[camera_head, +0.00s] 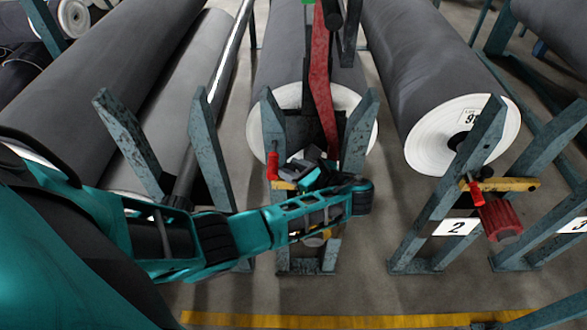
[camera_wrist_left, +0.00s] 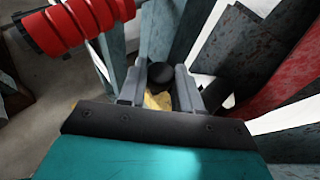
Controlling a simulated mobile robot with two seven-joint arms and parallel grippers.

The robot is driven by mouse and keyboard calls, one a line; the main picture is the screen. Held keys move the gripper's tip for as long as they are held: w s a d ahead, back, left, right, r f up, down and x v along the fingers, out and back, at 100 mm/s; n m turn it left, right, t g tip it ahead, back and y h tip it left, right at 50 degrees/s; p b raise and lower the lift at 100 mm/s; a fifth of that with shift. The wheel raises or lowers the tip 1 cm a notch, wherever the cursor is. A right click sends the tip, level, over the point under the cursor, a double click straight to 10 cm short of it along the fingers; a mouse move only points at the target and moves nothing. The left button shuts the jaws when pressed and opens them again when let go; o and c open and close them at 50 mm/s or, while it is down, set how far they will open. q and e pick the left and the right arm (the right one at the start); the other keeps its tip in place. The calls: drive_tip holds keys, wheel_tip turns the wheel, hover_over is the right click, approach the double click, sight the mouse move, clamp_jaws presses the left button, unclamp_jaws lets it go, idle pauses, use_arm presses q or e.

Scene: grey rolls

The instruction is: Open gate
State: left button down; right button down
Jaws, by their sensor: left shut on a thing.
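The gate at the middle rack shows as a short yellow bar (camera_head: 284,186), mostly hidden behind my left gripper in the head view. A red handle (camera_head: 272,165) stands upright at its left end. My left gripper (camera_head: 312,176) reaches in from the left, in front of the rack posts. In the left wrist view its two grey fingers (camera_wrist_left: 160,90) are closed on a black knob (camera_wrist_left: 160,73), with part of the yellow bar (camera_wrist_left: 157,101) just below it. A ribbed red grip (camera_wrist_left: 75,25) shows at the upper left there. My right gripper is not in view.
Blue-green posts (camera_head: 358,130) flank the middle roll (camera_head: 345,105), with a red upright piece (camera_head: 322,85) between them. The right rack has its own yellow bar (camera_head: 510,184) and a "2" sign (camera_head: 456,227). A yellow floor line (camera_head: 350,321) runs along clear floor in front.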

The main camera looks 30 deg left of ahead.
use_arm(q)
drive_tip(key=shift+r, duration=0.1)
drive_tip(key=shift+w+d+r+y+p, duration=0.2)
drive_tip(key=shift+r+y+p, duration=0.1)
drive_tip(key=shift+r+p, duration=0.2)
drive_tip(key=d+r+m+y, duration=0.1)
drive_tip(key=w+d+r+m+y+p, duration=0.1)
drive_tip(key=r, duration=0.1)
drive_tip(key=shift+w+d+r+y, duration=0.15)
drive_tip(key=shift+r+y, duration=0.15)
drive_tip(key=d+r, duration=0.1)
drive_tip(key=w+m+y+b, duration=0.1)
drive_tip(key=d+r+m+y, duration=0.1)
drive_tip(key=shift+w+d+r+b, duration=0.25)
drive_tip(key=shift+d+r+b, duration=0.05)
drive_tip(key=shift+d+b, duration=0.05)
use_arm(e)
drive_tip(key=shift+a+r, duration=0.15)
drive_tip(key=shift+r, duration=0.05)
